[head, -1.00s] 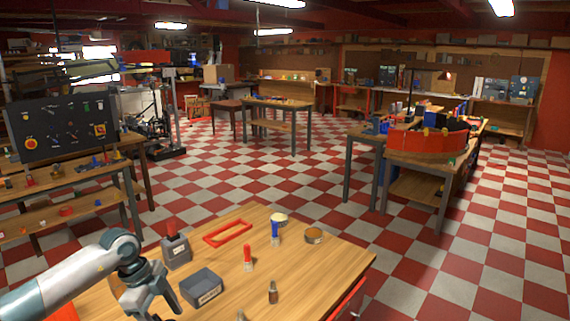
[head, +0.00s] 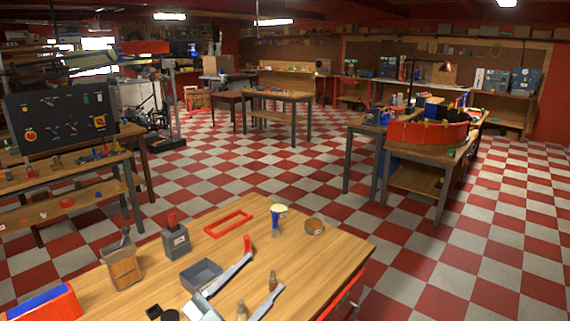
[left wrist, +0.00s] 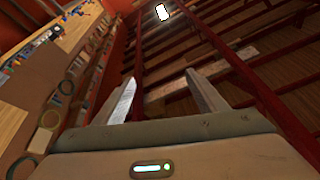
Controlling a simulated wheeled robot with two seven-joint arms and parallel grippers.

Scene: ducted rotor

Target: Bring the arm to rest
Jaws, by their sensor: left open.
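My left gripper (head: 266,272) shows at the bottom middle of the head view, in front of the near wooden table (head: 330,258). Its two pale fingers are spread apart, point up and to the right, and hold nothing. The rest of the left arm is out of the head view. In the left wrist view the same gripper (left wrist: 160,78) is open and empty, with red roof beams and a ceiling lamp (left wrist: 163,12) beyond its fingers. My right gripper is not in view.
A red-and-blue box (head: 45,304) is at the lower left. Checkered floor (head: 300,180) lies open beyond.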

